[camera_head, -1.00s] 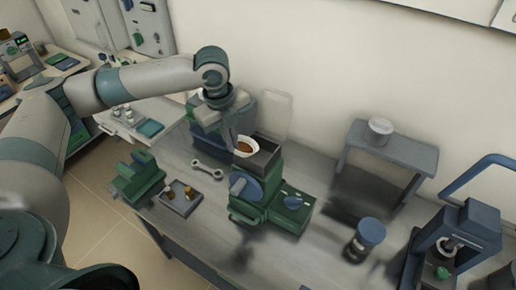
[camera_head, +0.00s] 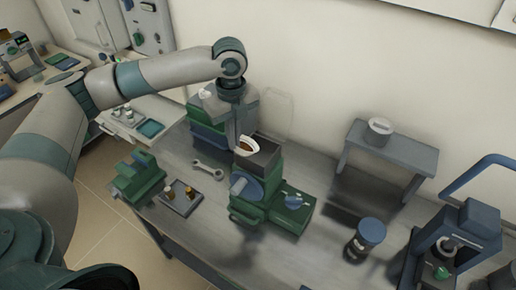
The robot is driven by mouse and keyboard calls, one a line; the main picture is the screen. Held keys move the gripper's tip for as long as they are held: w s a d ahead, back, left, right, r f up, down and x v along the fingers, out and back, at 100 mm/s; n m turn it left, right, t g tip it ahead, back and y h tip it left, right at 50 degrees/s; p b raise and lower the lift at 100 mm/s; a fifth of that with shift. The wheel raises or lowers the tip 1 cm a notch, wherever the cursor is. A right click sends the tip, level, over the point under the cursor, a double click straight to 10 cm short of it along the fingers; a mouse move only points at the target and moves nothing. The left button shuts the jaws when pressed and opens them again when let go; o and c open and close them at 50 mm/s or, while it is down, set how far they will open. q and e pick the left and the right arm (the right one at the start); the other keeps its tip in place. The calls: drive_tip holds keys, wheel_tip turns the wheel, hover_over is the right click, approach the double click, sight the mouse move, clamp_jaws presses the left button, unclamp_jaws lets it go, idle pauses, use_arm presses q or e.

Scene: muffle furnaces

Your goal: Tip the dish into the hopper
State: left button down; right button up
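A small white dish (camera_head: 249,141) with brown contents is at the tip of my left gripper (camera_head: 239,136). The fingers point down and appear closed on the dish's rim at its left side. The dish is over the left part of the dark, box-shaped hopper (camera_head: 265,158), its rim tilted. The hopper sits on top of a green machine (camera_head: 268,195) with a blue round disc on its front. Part of the hopper's opening is hidden behind the dish. My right gripper is out of view.
A clear upright panel (camera_head: 278,112) stands behind the hopper. A wrench (camera_head: 208,171), a small tray (camera_head: 180,199) and a green fixture (camera_head: 138,178) lie to the left. A grey stand (camera_head: 392,148) with a white bowl and a blue-lidded jar (camera_head: 366,240) are to the right.

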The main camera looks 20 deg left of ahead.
use_arm(q)
drive_tip(key=shift+w+d+r+g+y, duration=0.3)
drive_tip(key=shift+w+g+y, duration=0.2)
drive_tip(key=shift+g, duration=0.2)
drive_tip(key=shift+s, duration=0.1)
drive_tip(key=shift+w+d+r+g+y, duration=0.3)
drive_tip(key=shift+w+r+g+y, duration=0.15)
drive_tip(key=shift+g, duration=0.25)
drive_tip(key=shift+w+d+r+g+y, duration=0.1)
drive_tip(key=shift+w+d+g+y, duration=0.05)
drive_tip(key=shift+w+g+y, duration=0.15)
drive_tip(key=shift+w+d+r+g+y, duration=0.1)
drive_tip(key=shift+w+g, duration=0.1)
drive_tip(key=shift+g, duration=0.2)
